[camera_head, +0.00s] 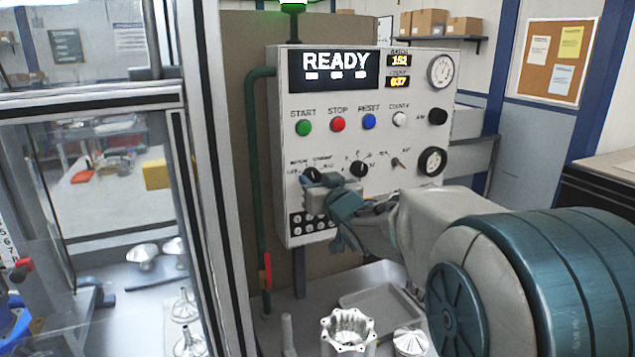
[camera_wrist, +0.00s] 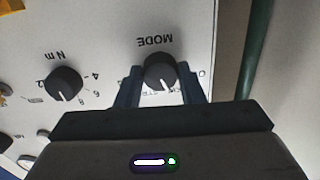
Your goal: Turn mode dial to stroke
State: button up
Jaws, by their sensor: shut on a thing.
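The mode dial (camera_wrist: 160,72) is a round black knob on the white control panel (camera_head: 350,235). In the wrist view it appears upside down under the printed word MODE, with a white pointer line aimed towards the lower part of the picture. My gripper (camera_wrist: 160,88) has its two dark fingers on either side of the knob, shut on it. In the head view my gripper (camera_head: 322,192) reaches the panel's lower left, and the top of the mode dial (camera_head: 311,174) shows just above it. The labels around the dial are partly hidden by the fingers, so its exact setting is unclear.
A second black knob marked Nm (camera_wrist: 63,84) sits beside the mode dial. START (camera_head: 303,127), STOP (camera_head: 338,124) and RESET (camera_head: 369,121) buttons are above. The display (camera_head: 334,71) reads READY. A green pipe (camera_head: 254,190) runs along the panel's left edge. A tray (camera_head: 380,303) lies below.

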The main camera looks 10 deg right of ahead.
jog(key=m+p, duration=0.1)
jog(key=m, duration=0.3)
jog(key=shift+m, duration=0.3)
jog(key=shift+a+m+p, duration=0.1)
jog(key=shift+m+p, duration=0.5)
jog(key=shift+m, duration=1.2)
jog(key=o, duration=1)
jog(key=shift+s, duration=0.15)
jog(key=s+d+b, duration=0.2)
jog(key=s, duration=1.1)
jog(key=shift+s+d, duration=0.15)
jog(key=shift+d, duration=0.2)
